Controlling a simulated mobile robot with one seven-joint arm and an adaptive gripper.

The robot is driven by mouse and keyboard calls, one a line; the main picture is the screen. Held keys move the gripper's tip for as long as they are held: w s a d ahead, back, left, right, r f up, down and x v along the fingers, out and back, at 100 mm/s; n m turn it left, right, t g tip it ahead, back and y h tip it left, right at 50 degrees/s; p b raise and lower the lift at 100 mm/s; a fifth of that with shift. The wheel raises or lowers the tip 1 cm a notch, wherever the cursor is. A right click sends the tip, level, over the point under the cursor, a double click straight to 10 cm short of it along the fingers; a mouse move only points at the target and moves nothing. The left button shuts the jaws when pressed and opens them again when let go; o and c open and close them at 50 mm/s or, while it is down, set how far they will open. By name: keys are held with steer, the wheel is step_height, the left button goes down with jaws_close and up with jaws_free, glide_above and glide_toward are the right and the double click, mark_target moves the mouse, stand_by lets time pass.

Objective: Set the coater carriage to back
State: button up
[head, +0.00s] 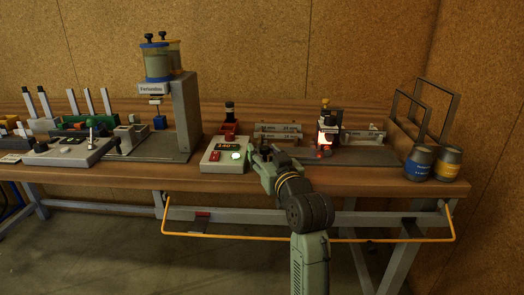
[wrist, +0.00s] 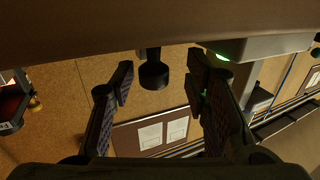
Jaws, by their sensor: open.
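My gripper (head: 262,160) is at the bench's front edge, just right of the grey control box. In the wrist view, which is upside down, its two fingers (wrist: 160,76) stand apart with nothing held. A black knob (wrist: 153,72) on a short stalk shows in the gap, beyond the fingertips; its base is hidden by the bench edge. A red block with a black knob (head: 229,122) stands behind the control box; it may be the coater carriage. I cannot tell for sure whether both views show the same knob.
The control box (head: 212,160) has a lit green button. A red-lit device (head: 326,140) stands to the right, with two cans (head: 447,164) beyond it. A tall grey dispenser (head: 187,110) stands left. An orange rail (head: 245,236) runs below the bench front.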

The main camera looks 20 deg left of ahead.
steer(key=v, duration=1)
steer(key=shift+s, duration=0.15)
